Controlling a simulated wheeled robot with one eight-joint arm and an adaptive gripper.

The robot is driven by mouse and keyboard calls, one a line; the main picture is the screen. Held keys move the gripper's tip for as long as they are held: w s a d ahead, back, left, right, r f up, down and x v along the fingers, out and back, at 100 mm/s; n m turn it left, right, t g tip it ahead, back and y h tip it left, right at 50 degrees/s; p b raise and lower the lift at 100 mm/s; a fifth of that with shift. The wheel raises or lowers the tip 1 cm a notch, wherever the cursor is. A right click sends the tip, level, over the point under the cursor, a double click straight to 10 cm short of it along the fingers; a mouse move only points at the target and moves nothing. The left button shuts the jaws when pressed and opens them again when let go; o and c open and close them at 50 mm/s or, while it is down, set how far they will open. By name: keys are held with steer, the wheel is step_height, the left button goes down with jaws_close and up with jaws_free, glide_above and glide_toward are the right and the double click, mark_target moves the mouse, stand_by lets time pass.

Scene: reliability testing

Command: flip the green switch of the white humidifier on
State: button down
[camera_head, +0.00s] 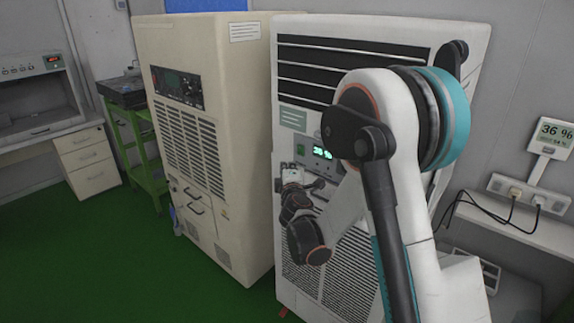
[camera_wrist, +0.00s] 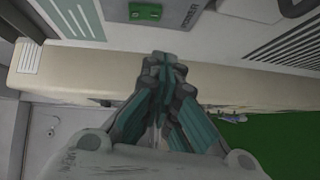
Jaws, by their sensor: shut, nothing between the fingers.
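The white humidifier (camera_head: 455,90) stands upright right of centre in the head view, with a dark grille on its upper front. The small green switch (camera_head: 300,149) sits on its front panel, left of a lit display (camera_head: 323,153). In the wrist view the green switch (camera_wrist: 145,12) shows near the top edge, and the humidifier front (camera_wrist: 235,35) runs across the top. My gripper (camera_wrist: 165,60) is shut and empty, its fingertips just below the switch in that picture. Contact cannot be judged. My arm covers part of the humidifier in the head view.
A beige cabinet (camera_head: 215,70) stands close on the left of the humidifier. Green floor (camera_head: 120,260) is clear at lower left.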

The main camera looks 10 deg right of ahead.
steer(key=s+a, duration=0.1)
steer(key=s, duration=0.6)
steer(key=shift+s+f+p, duration=0.25)
steer(key=shift+f+p, duration=0.05)
steer(key=shift+f, duration=0.05)
steer(key=s+d+r+m+g+h, duration=0.1)
steer(key=s+d+r+m+g, duration=0.15)
steer(key=s, duration=0.25)
steer(key=s+d+r+m+g+b, duration=0.1)
steer(key=s+d+r+m, duration=0.1)
steer(key=s+m, duration=0.2)
steer(key=s+d+r+m+g+h, duration=0.1)
steer(key=s+d+r+m, duration=0.15)
steer(key=s, duration=0.25)
steer(key=s+a+f+m+g+y, duration=0.2)
steer(key=s+a+m, duration=0.1)
steer(key=s, duration=0.8)
steer(key=s+a+f+m+g+y+b, duration=0.1)
steer(key=s+a+f+m+g+y, duration=0.1)
steer(key=s, duration=0.9)
steer(key=shift+s+a+m+g+y, duration=0.15)
steer(key=shift+a+m+g+y, duration=0.15)
steer(key=shift+a+m+g, duration=0.3)
